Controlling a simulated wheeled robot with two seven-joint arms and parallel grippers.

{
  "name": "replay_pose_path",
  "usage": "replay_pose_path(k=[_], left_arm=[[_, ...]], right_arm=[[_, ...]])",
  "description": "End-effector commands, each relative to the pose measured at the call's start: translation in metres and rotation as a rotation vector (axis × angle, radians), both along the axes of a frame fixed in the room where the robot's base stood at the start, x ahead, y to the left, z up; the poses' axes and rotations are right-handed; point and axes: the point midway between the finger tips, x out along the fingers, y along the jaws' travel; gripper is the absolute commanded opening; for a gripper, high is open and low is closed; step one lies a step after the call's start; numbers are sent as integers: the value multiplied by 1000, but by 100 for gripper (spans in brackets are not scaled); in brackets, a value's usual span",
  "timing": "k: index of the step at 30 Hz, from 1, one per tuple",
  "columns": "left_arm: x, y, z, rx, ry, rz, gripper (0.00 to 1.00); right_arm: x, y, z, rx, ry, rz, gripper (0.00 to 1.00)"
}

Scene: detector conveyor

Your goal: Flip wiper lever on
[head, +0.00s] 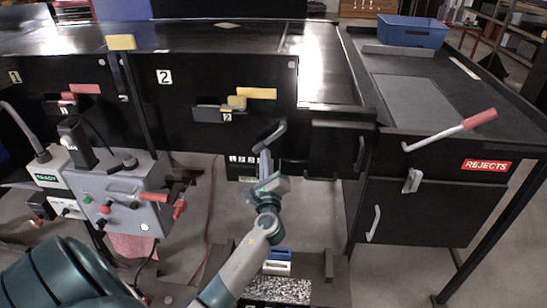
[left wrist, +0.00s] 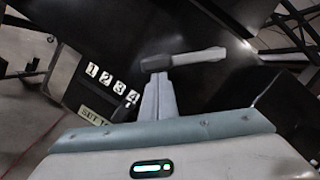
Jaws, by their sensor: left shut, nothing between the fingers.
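A short grey lever (head: 271,136) sticks out from the black panel under the conveyor, to the right of centre. It also shows in the left wrist view (left wrist: 200,57), with a dark left part and a paler right end. No label for it is readable. My left gripper (head: 265,157) is shut and empty, its fingers pointing up at the lever. In the left wrist view the left fingertips (left wrist: 156,77) are just below the lever's dark end. I cannot tell whether they touch it. My right gripper is not in view.
A black box numbered 1 to 4 (left wrist: 108,82) hangs close beside the fingers. A grey control box (head: 122,192) stands left. The rejects table (head: 440,145), with a red-handled lever (head: 455,128), is right.

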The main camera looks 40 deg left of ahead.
Motion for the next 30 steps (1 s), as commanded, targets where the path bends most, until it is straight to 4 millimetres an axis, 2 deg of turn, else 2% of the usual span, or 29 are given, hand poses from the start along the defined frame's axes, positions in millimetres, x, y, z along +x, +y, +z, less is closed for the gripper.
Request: replay_pose_path(k=[9, 30], left_arm=[[-7, 11, 9, 132, 79, 0, 0], [-8, 14, 12, 156, 90, 2, 0]], right_arm=[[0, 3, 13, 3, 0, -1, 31], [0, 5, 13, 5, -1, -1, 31]])
